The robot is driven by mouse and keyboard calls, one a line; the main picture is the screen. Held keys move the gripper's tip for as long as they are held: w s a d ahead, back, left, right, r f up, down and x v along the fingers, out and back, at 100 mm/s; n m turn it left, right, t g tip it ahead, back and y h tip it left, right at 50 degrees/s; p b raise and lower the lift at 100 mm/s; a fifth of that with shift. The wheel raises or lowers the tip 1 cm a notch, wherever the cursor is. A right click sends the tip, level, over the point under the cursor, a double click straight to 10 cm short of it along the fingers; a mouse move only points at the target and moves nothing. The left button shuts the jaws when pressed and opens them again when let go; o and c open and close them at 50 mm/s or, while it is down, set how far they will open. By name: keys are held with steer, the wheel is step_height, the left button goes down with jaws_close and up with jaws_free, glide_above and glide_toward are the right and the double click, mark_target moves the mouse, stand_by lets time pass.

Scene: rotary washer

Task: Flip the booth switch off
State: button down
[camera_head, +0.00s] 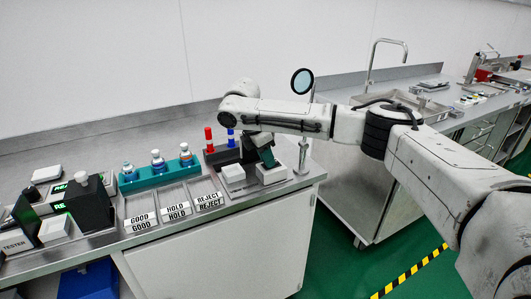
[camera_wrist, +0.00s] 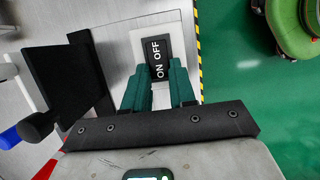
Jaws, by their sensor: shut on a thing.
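The booth switch (camera_wrist: 157,57) is a black rocker marked ON and OFF on a pale plate (camera_wrist: 138,42), in the upper middle of the wrist view. ON is at its lower left end, OFF at its upper right. My gripper (camera_wrist: 161,74) has green fingers, one on each side of the switch, and is shut on it. Which way the rocker is tipped I cannot tell. In the head view my gripper (camera_head: 266,157) points down at the right end of the bench, over small white boxes, and the rocker itself is hidden.
A dark upright panel (camera_wrist: 60,77) stands close left of my gripper in the wrist view. Red (camera_head: 209,139) and blue (camera_head: 231,137) cylinders, labelled GOOD, HOLD and REJECT trays (camera_head: 178,213), and a teal bottle rack (camera_head: 160,178) are to the left. A round magnifier (camera_head: 302,81) stands just right.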

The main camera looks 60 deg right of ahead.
steer(key=shift+s+d+r+t+y+p, duration=0.1)
steer(key=shift+r+t+y+p, duration=0.25)
steer(key=shift+p, duration=0.35)
steer(key=shift+f+y, duration=0.2)
steer(key=shift+y, duration=0.05)
steer(key=c, duration=0.9)
jaws_free()
